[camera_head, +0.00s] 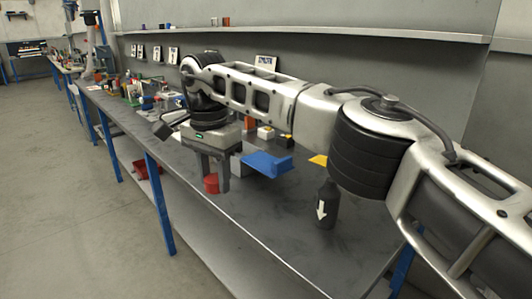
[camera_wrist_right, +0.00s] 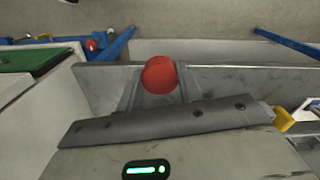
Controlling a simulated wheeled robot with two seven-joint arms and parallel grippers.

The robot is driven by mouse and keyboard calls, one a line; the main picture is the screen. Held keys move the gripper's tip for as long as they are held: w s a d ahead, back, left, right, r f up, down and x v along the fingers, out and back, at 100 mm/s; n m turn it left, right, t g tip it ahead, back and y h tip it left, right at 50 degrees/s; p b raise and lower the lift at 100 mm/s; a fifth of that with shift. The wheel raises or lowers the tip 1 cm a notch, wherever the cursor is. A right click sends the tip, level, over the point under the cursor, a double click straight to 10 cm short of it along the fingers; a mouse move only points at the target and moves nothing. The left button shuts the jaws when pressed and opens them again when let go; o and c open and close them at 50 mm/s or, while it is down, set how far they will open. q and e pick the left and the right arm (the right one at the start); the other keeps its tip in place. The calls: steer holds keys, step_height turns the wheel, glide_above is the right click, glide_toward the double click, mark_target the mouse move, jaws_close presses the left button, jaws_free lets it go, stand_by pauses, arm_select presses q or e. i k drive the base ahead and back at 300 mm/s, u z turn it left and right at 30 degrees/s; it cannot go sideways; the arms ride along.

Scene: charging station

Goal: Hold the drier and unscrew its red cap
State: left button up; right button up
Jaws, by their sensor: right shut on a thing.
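The drier (camera_head: 326,207) is a black bottle-shaped body with a white arrow pointing down. It stands upright on the bench near the front edge, just below my right arm in the head view. No red cap shows on its visible part, and its top end is narrow and dark. My right gripper (camera_head: 214,176) points down over the bench, left of the drier and apart from it. It is shut on the red cap (camera_head: 211,185). The cap also shows as a round red shape between the fingers in the right wrist view (camera_wrist_right: 160,75). My left gripper is not in view.
A blue holder (camera_head: 267,164) lies just right of my right gripper. A yellow piece (camera_head: 318,160) lies behind the drier. Small parts and tools (camera_head: 150,95) crowd the far left of the bench. A shelf (camera_head: 320,34) runs along the wall. The bench front is mostly clear.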

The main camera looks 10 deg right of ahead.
mark_target(328, 195)
steer(key=u, duration=0.75)
steer(key=i, duration=0.95)
steer(key=z, duration=0.3)
steer(key=i, duration=1.05)
steer(key=z, duration=1.05)
